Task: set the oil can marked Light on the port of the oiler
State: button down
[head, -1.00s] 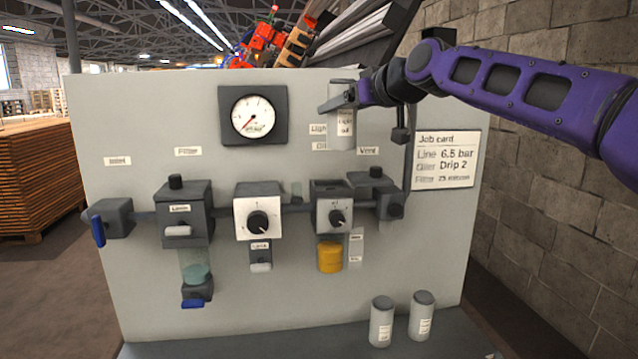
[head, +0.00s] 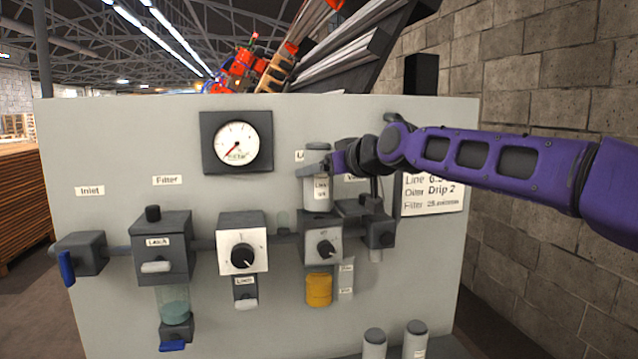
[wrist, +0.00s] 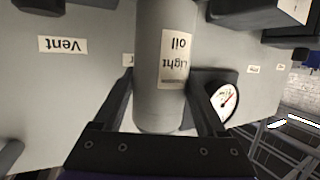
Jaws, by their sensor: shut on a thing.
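My gripper (head: 326,168) is shut on the oil can marked Light (head: 317,190), a pale grey upright cylinder. In the wrist view, the can (wrist: 165,115) stands between the two fingers, with its "Light oil" label upside down in the picture. In the head view, the can is over the oiler (head: 322,240), a dark block with a white dial face and an amber bowl (head: 319,290) below. Its lower end is at the oiler's top; I cannot tell whether it touches. The port is hidden by the can.
Two more grey cans (head: 374,340) (head: 415,338) stand at the panel's foot. The filter (head: 161,250), a dial regulator (head: 242,244) and a gauge (head: 237,142) are on the panel left of the oiler. A dark vent block (head: 378,232) is close on its right.

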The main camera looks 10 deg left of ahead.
jog(key=shift+f, duration=0.95)
jog(key=shift+f, duration=0.1)
grip_release()
jog(key=shift+f, duration=0.1)
jog(key=shift+d, duration=0.1)
jog(key=b+v, duration=0.1)
jog(key=v, duration=1.1)
jog(key=shift+b, duration=0.3)
jog(key=shift+w, duration=0.1)
